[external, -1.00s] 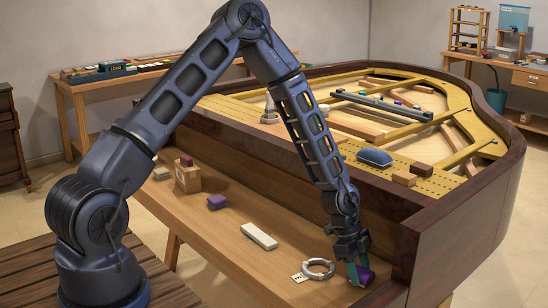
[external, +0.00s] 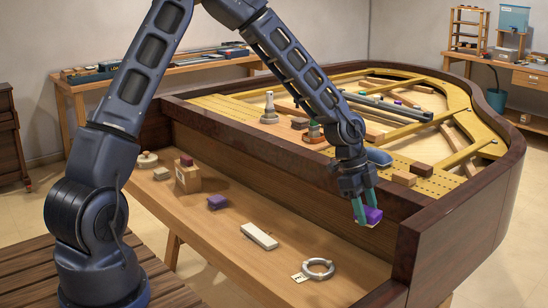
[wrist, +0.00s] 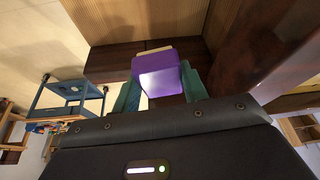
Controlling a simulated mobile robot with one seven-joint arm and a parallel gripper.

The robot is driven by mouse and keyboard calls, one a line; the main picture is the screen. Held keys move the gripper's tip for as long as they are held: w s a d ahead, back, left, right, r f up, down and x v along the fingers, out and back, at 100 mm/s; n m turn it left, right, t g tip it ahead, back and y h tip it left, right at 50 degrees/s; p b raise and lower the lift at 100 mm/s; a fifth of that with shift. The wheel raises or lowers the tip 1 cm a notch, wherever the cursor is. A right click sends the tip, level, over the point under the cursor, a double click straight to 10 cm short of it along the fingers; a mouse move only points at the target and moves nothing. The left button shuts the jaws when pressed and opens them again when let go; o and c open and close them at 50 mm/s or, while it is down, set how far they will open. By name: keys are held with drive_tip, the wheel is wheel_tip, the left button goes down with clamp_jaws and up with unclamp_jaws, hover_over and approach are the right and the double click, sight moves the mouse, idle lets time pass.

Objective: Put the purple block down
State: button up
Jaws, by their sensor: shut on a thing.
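My gripper (external: 364,208) is shut on a purple block (external: 373,216), with its green fingers on either side. The block is held in the air above the right part of the wooden keybed shelf (external: 290,244), near the piano's inner front wall. In the wrist view the purple block (wrist: 158,76) sits between the green fingertips (wrist: 162,88). A second purple block (external: 217,202) rests on the shelf further left.
A white bar (external: 259,236) and a grey ring (external: 318,268) with a small tag (external: 300,278) lie on the shelf. A wooden box (external: 187,178) stands at its left. The dark piano rim (external: 410,250) rises at right. Bare shelf lies between these things.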

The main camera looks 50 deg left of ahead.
drive_tip(key=shift+r, duration=0.35)
drive_tip(key=shift+a, duration=0.3)
drive_tip(key=w+a+n+t, duration=0.1)
drive_tip(key=a+n, duration=0.3)
drive_tip(key=a, duration=0.8)
drive_tip(key=n+t+y, duration=0.3)
drive_tip(key=n+y, duration=0.1)
drive_tip(key=n, duration=0.8)
hover_over(216, 224)
drive_tip(key=s, duration=0.1)
wheel_tip(216, 224, down, 20)
drive_tip(key=shift+s+r, duration=0.1)
